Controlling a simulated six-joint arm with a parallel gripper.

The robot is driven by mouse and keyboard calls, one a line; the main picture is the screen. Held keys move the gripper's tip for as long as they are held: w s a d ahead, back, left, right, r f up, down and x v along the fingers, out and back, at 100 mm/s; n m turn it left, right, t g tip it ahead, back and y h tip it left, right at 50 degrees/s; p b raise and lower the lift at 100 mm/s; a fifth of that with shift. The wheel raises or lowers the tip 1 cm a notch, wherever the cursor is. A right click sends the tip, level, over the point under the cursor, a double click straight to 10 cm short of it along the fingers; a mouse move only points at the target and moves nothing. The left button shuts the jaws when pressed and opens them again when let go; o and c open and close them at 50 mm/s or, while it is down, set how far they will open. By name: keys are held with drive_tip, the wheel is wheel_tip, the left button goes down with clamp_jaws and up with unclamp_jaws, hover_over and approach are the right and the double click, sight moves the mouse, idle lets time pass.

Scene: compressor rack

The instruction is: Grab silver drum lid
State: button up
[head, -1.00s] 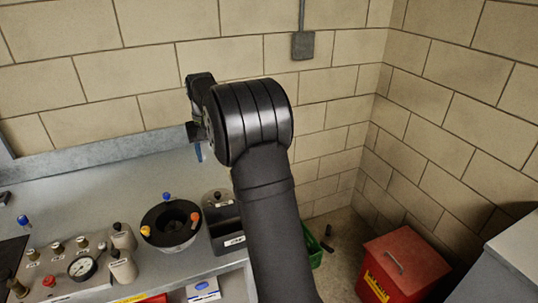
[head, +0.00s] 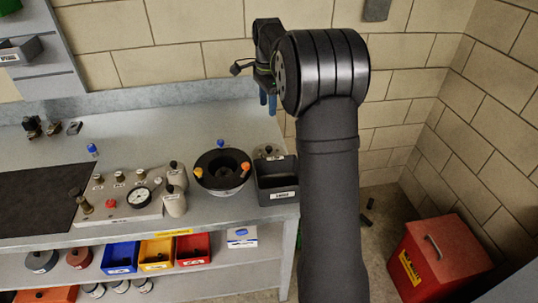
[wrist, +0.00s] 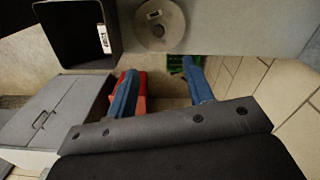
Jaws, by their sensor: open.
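A round grey metal lid (head: 268,152) with a dark knob lies on the bench's right end, behind the dark bin and partly hidden by it in the head view. In the wrist view the lid (wrist: 150,38) is a flat disc with a small label and a central feature, near the top edge. My gripper (head: 268,104) has blue fingers pointing down, above and beyond the lid in the head view. In the wrist view my gripper (wrist: 158,70) is open and empty, its fingertips apart from the lid.
The dark open bin (head: 277,192) stands right beside the lid. A black bowl (head: 222,188) with coloured knobs and a gauge panel (head: 120,203) stand to the left. The brick wall (head: 190,45) is behind. A red box (head: 440,257) stands on the floor at right.

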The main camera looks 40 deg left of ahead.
drive_tip(key=m, duration=0.8)
hover_over(269, 147)
wheel_tip(269, 147, down, 12)
drive_tip(key=shift+a+r, duration=0.15)
drive_tip(key=shift+r, duration=0.1)
drive_tip(key=shift+f, duration=2.65)
clamp_jaws()
